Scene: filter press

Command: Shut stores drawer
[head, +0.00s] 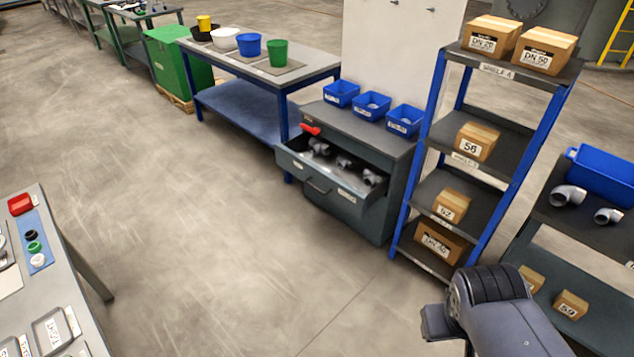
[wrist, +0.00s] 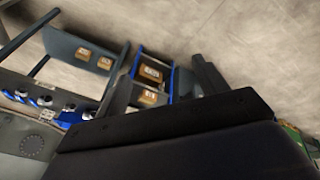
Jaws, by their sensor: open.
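The stores drawer (head: 322,180) is the top drawer of a grey cabinet (head: 380,212). It stands pulled out, with several grey pipe fittings (head: 343,163) inside and a dark handle on its front. A red part (head: 310,129) shows at the cabinet's upper left, above the drawer. In the head view my arm is at the lower right, well apart from the drawer, and its fingertips are not clear there. In the wrist view my gripper (wrist: 197,80) shows as dark finger shapes, open, with nothing seen between them. The drawer cannot be made out in the wrist view.
A blue-framed shelf rack (head: 478,165) with cartons stands right of the cabinet. Blue bins (head: 372,105) sit on the cabinet top. A workbench (head: 315,73) with buckets is behind left, and another table (head: 75,290) is at left. The floor before the drawer is clear.

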